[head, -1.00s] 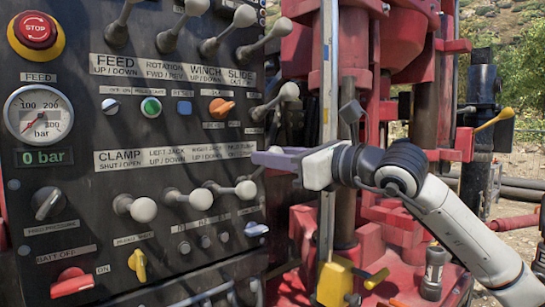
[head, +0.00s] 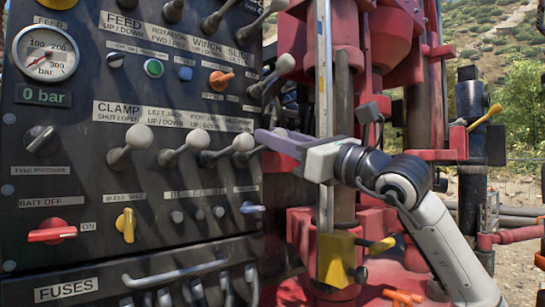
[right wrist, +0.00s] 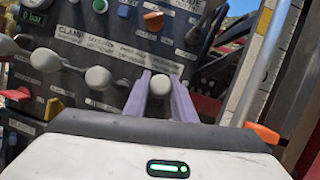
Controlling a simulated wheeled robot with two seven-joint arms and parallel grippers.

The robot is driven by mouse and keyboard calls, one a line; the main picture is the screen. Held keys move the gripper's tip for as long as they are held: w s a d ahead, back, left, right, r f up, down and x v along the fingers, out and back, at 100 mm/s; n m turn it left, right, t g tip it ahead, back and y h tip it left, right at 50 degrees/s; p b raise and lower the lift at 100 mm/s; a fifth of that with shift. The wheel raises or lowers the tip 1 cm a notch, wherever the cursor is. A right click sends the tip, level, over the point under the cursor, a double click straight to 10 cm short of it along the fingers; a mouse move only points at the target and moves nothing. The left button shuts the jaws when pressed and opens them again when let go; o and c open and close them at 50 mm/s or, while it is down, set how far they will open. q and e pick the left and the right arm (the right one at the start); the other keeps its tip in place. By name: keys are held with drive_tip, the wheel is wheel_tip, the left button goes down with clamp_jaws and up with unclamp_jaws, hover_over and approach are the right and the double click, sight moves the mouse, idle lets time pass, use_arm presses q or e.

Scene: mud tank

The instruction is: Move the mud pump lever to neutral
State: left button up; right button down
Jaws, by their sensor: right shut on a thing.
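The mud pump lever is the rightmost of the lower lever row, below the partly readable mud pump label (head: 241,127). Its pale round knob (right wrist: 160,84) sits between the two purple fingers of my right gripper (right wrist: 162,95) in the right wrist view. In the head view my right gripper (head: 276,144) reaches the panel's right edge from the right, shut on this knob. My left gripper is in neither current view.
The neighbouring lever (head: 243,141) stands close to the left of my fingertips. Another lever knob (head: 285,63) is above them. A metal mast rail (head: 324,90) and red rig parts (head: 390,60) stand close to my right wrist.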

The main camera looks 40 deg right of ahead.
drive_tip(key=shift+s+f+b, duration=0.15)
drive_tip(key=shift+f+b, duration=0.35)
drive_tip(key=shift+f, duration=0.3)
use_arm(q)
drive_tip(key=shift+s+d, duration=0.15)
drive_tip(key=shift+f, duration=0.1)
use_arm(e)
drive_tip(key=c, duration=1.5)
unclamp_jaws()
drive_tip(key=shift+s+d+f+b, duration=0.1)
drive_tip(key=shift+s+f+b, duration=0.1)
drive_tip(key=shift+s+b, duration=0.25)
use_arm(q)
drive_tip(key=shift+m+g+h, duration=0.3)
drive_tip(key=shift+g+h, duration=0.2)
drive_tip(key=shift+g, duration=0.1)
drive_tip(key=shift+w+d+f+b, duration=0.4)
drive_tip(key=shift+d+f+b, duration=0.25)
drive_tip(key=shift+f+b, duration=0.35)
drive_tip(key=shift+w+d+f+b, duration=0.35)
drive_tip(key=shift+d+f+b, duration=0.35)
drive_tip(key=shift+b, duration=0.45)
use_arm(e)
drive_tip(key=shift+v, duration=4.7)
